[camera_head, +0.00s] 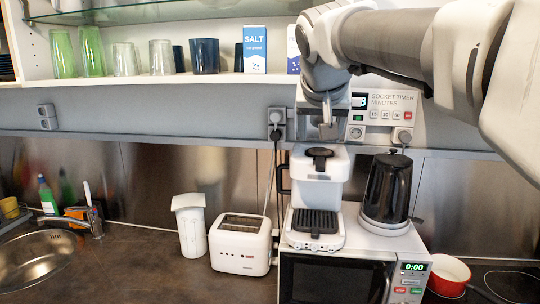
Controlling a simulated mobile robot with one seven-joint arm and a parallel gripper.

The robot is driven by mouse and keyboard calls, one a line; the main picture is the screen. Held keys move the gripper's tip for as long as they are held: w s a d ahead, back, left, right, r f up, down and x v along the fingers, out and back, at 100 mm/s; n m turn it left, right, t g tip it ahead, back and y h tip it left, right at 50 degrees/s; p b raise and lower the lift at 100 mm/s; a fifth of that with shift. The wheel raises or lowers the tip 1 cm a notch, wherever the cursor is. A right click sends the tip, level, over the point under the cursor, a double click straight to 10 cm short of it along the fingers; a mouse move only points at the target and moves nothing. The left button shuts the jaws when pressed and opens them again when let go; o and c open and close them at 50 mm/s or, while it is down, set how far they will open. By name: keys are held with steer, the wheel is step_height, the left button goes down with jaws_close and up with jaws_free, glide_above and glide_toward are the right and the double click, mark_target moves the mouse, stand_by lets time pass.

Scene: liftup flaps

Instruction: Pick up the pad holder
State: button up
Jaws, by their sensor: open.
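A white coffee machine (318,185) stands on top of the microwave. A black part with a rounded end (320,154) lies on its top and looks like the pad holder, though it is too small to be sure. My gripper (327,131) is open and points down above this part, apart from it and slightly right of its middle. Its fingers are small in view and appear empty. The black drip grid (315,222) of the machine shows lower down.
A black kettle (388,188) stands close right of the machine. A socket timer (385,110) is on the wall behind my gripper. A shelf (150,80) with glasses is upper left. A toaster (241,243) and white canister (191,228) stand left on the counter.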

glide_toward(320, 164)
steer(key=x, duration=0.3)
steer(key=p+x, duration=0.2)
steer(key=x, duration=0.2)
steer(key=shift+r, duration=0.15)
steer(key=shift+w+d+f, duration=0.1)
steer(key=shift+w+f, duration=0.25)
steer(key=shift+w, duration=0.05)
jaws_close()
